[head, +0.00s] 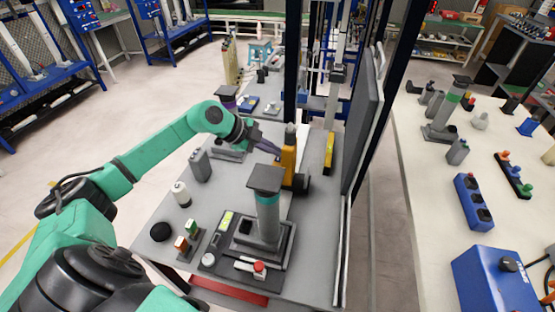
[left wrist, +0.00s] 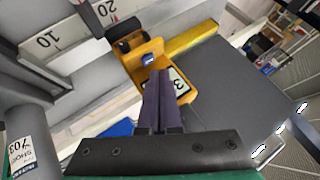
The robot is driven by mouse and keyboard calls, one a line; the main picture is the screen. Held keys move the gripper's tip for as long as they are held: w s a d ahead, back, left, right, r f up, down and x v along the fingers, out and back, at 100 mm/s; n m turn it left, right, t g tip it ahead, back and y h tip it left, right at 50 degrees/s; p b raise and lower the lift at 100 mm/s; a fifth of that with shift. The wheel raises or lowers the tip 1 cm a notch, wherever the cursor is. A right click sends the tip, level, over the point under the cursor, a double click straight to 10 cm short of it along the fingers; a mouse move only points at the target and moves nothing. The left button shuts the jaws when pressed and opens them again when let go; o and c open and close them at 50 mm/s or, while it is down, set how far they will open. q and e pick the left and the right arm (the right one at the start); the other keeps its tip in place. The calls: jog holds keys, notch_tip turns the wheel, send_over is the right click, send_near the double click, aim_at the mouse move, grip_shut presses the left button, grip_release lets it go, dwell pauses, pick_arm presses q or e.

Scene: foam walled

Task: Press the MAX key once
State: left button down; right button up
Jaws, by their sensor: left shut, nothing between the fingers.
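An orange handheld device (head: 288,165) with a dark round part stands on the grey bench. In the left wrist view the orange device (left wrist: 182,85) shows a blue key (left wrist: 148,59) and a white label with a dark "3" partly in view. I cannot read MAX on any key. My left gripper (head: 276,154) reaches in from the left to the device's side. In the left wrist view its purple fingers (left wrist: 160,74) are shut together and empty, their tips just below the blue key. I cannot tell whether they touch the device. My right gripper is not in view.
A grey column stand (head: 268,218) with a flat top stands in front of the device. A yellow bar (head: 329,153) is to its right, before a tall dark panel (head: 364,130). Small bottles and blocks (head: 181,193) stand at the left. Another bench (head: 420,185) is on the right.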

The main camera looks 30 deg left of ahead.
pick_arm(q)
jog(key=shift+f, duration=0.15)
jog(key=shift+f, duration=0.25)
jog(key=shift+f, duration=0.4)
dwell(0.9)
jog(key=shift+r+p, duration=0.8)
jog(key=shift+p, duration=0.05)
jog(key=shift+r, duration=0.1)
notch_tip(320, 180, up, 5)
jog(key=p, duration=0.5)
